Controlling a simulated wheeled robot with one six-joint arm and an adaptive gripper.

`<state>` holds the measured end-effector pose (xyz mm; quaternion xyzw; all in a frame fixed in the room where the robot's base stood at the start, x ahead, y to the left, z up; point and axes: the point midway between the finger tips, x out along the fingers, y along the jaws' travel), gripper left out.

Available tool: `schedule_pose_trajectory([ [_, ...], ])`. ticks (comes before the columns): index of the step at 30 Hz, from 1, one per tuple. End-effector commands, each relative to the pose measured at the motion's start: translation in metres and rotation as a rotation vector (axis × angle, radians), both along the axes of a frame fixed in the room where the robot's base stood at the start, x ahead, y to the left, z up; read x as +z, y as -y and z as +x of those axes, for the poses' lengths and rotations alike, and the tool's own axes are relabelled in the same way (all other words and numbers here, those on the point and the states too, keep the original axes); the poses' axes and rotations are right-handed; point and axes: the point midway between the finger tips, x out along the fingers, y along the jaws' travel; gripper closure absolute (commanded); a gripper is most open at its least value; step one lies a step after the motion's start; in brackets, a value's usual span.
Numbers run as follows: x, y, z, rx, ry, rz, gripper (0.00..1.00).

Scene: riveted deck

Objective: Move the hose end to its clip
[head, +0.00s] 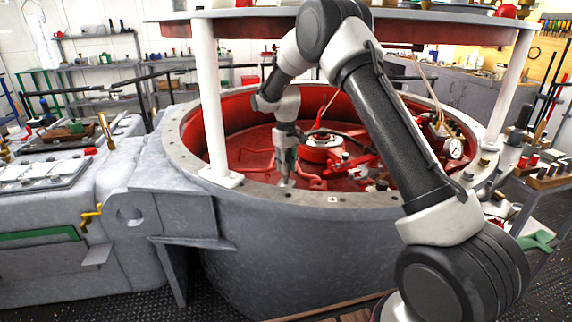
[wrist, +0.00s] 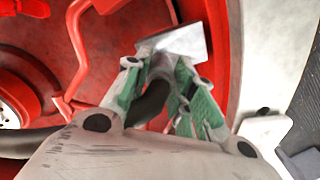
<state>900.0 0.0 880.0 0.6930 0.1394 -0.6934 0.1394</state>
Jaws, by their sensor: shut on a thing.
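My gripper (head: 286,176) reaches down inside the red-lined round vessel, near its front inner wall. In the wrist view my gripper (wrist: 160,70) has green-padded fingers, shut on a thick black hose end (wrist: 152,103). The hose runs off to the left behind the gripper body. A bright silver metal piece (wrist: 182,42) lies just beyond the fingertips, close to the red wall; I cannot tell whether it is the clip or a fitting on the hose. The hose end is too small to make out in the head view.
The vessel's grey rim (head: 290,193) stands close in front of my gripper. Red pipes (wrist: 78,45) run near the fingers. A white post (head: 211,100) stands left of the arm, and a round plate covers the top.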

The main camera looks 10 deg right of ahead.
Motion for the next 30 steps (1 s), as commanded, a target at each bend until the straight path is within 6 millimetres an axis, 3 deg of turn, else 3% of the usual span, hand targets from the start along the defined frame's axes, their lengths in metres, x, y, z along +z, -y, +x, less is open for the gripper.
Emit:
schedule_pose_trajectory([
  [30, -0.016, 0.0, 0.0, 0.0, 0.0, 0.0, 1.0],
])
